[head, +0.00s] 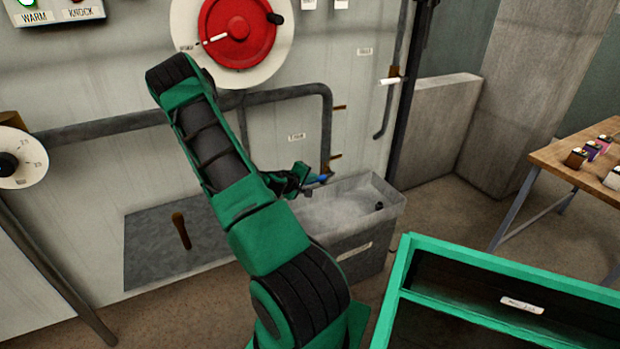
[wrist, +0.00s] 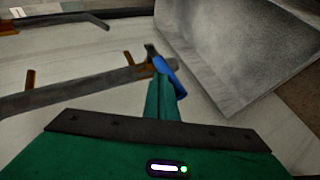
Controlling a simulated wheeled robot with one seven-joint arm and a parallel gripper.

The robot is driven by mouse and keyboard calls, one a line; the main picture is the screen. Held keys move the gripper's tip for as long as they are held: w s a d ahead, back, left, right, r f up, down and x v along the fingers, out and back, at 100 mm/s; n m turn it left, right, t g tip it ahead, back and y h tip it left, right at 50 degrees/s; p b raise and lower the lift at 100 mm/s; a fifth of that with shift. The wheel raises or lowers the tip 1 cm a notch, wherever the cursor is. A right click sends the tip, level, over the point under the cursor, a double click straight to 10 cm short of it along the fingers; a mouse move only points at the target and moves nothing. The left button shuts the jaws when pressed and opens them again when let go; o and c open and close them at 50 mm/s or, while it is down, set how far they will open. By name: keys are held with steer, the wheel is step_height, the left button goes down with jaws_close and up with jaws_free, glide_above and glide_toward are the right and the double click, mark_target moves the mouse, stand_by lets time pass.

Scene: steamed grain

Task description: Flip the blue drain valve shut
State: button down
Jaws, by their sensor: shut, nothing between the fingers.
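The blue drain valve handle (head: 319,179) sits low on the dark vertical pipe (head: 327,130), just above the rear left of a grey basin. In the wrist view the blue handle (wrist: 167,77) lies at the end of the pipe (wrist: 80,92), slanting down to the right. My gripper (head: 300,180) is at the left of the handle. In the wrist view my closed green fingers (wrist: 163,90) reach up to the handle and overlap it. Whether they touch it I cannot tell. The fingers hold nothing.
A red wheel (head: 250,45) is on the wall above. A green cart (head: 450,250) stands at the front right, and a wooden table (head: 555,152) at the far right.

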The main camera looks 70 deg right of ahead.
steer(key=shift+a+f, duration=0.2)
steer(key=shift+f, duration=0.15)
steer(key=a+r, duration=0.8)
steer(key=a, duration=0.1)
steer(key=shift+w+a+r, duration=0.15)
steer(key=shift+w, duration=0.2)
steer(key=shift+r, duration=0.1)
steer(key=s+a+r+y, duration=0.3)
steer(key=a+r+y, duration=0.1)
steer(key=a, duration=0.8)
steer(key=s+a+r+m+t+y, duration=0.1)
steer(key=s+a+r+y, duration=0.1)
steer(key=a+r+y, duration=0.2)
steer(key=s+a+r+m+y, duration=0.1)
steer(key=s+a+r+y, duration=0.2)
steer(key=a+r, duration=0.5)
steer(key=a+y, duration=0.1)
steer(key=a, duration=1.1)
steer(key=shift+s+r+t+y, duration=0.15)
steer(key=shift+s+t+y, duration=0.15)
steer(key=shift+s+y, duration=0.1)
